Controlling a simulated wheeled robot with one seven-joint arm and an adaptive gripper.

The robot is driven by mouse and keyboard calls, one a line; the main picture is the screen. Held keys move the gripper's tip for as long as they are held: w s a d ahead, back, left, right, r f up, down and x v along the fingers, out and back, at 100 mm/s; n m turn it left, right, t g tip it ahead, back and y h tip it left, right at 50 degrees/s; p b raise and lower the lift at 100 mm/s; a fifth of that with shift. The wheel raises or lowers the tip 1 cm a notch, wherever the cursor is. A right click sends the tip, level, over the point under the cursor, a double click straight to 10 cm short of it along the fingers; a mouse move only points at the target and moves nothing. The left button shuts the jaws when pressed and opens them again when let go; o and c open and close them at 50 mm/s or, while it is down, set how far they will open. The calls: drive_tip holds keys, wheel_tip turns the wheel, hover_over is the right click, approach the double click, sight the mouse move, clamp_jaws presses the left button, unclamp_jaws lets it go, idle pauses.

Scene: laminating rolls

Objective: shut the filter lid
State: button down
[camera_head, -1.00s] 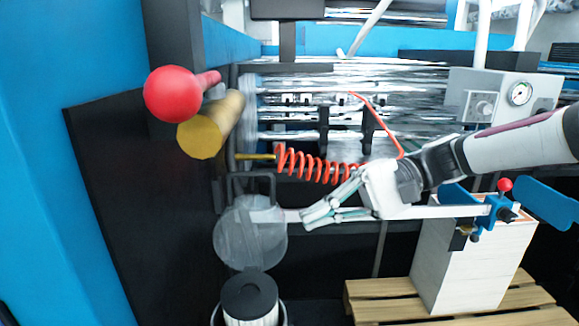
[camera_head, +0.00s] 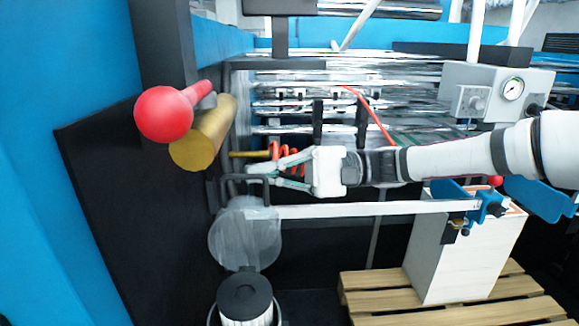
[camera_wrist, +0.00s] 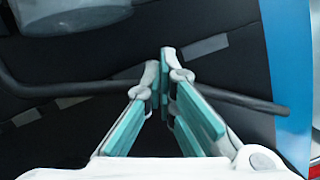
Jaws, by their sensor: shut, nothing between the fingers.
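The filter lid (camera_head: 240,242), a grey translucent disc, stands open and roughly upright above the round filter housing (camera_head: 213,316) in the head view. A black bar handle (camera_head: 268,190) rises from the lid's upper side. The dark-topped filter cartridge (camera_head: 245,290) shows uncovered below. My gripper (camera_head: 250,172) is shut and empty, its fingertips at the handle's top bar. In the wrist view, the shut fingertips (camera_wrist: 161,62) overlap the dark handle bar (camera_wrist: 240,98), which runs across behind them. I cannot tell whether they touch it.
A red ball knob (camera_head: 163,114) and a brass roller (camera_head: 195,140) stick out at the upper left. A coiled red hose (camera_head: 290,155) lies behind my fingers. A white box (camera_head: 455,260) on a wooden pallet (camera_head: 380,300) carries a long flat bar (camera_head: 350,210) reaching left towards the lid.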

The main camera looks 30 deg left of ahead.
sight(258, 177)
drive_tip(key=shift+s+d+r+p, duration=0.25)
drive_tip(key=shift+s+p, duration=0.05)
drive_tip(key=shift+s, duration=0.3)
drive_tip(key=shift+s+d+r+p, duration=0.25)
drive_tip(key=shift+s, duration=0.35)
drive_tip(key=shift+s+d+r+p, duration=0.25)
drive_tip(key=shift+s+p, duration=0.05)
drive_tip(key=shift+s, duration=0.3)
